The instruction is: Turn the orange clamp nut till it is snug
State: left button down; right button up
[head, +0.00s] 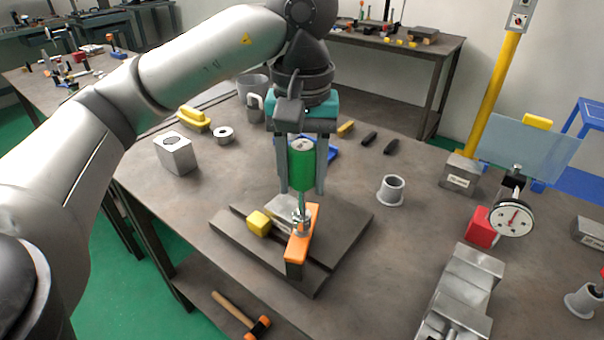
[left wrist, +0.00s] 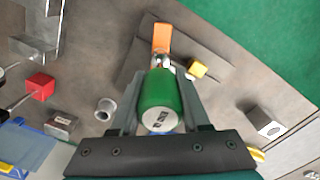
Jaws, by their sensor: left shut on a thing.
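My left gripper (head: 302,188) is shut on a green cylindrical handle (head: 302,168), which stands upright between its two fingers. The handle also fills the middle of the left wrist view (left wrist: 159,98). A thin shaft runs down from the handle to a small metal fitting (head: 301,217); whether its tip is seated there I cannot tell. The fitting sits at the far end of an orange bar-shaped piece (head: 298,248), the only orange part on the dark base plate (head: 345,225). The orange piece also shows in the left wrist view (left wrist: 162,37). My right gripper is not in view.
A yellow block (head: 259,222) sits close left of the orange piece. A grey steel block (head: 175,153) and a ring (head: 223,135) stand at left. A grey bushing (head: 390,190), a dial gauge (head: 513,217) and a vise (head: 463,290) are at right. An orange-ended hammer (head: 240,315) lies below.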

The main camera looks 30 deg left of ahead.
pick_arm(q)
jog(key=shift+f+b, duration=0.7)
jog(key=shift+f, duration=0.05)
jog(key=c, duration=1)
grip_release()
grip_shut()
